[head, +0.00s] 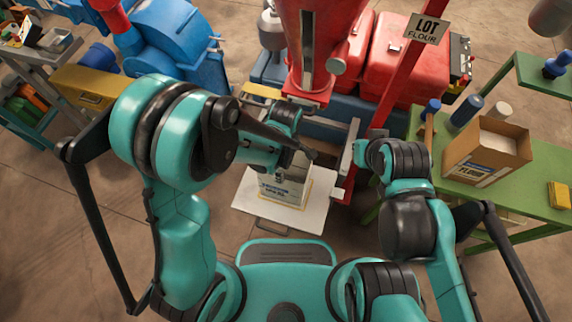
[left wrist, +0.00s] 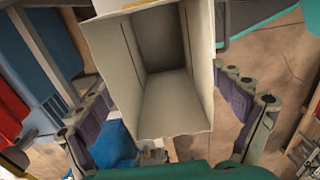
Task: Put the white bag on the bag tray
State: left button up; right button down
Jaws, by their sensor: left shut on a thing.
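The white bag (head: 284,190), with dark print on its front, is upright over the pale bag tray (head: 252,205) in the middle of the head view. I cannot tell whether its base touches the tray. My left gripper (head: 288,155) is shut on the bag's upper part and hides some of it. In the left wrist view the bag (left wrist: 150,70) shows its open mouth and empty inside, between the two fingers of my left gripper (left wrist: 168,112). My right gripper (head: 358,156) is to the right of the tray, apart from the bag; its fingers are unclear.
A red mill (head: 312,45) stands just behind the tray. A green bench (head: 520,200) on the right holds a cardboard box (head: 490,150), bottles and a yellow block (head: 559,195). A red post with a flour sign (head: 425,28) rises behind. A blue machine (head: 170,45) is at back left.

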pick_arm(q)
jog(key=shift+f, duration=0.1)
jog(key=shift+f, duration=0.15)
jog(key=o, duration=0.6)
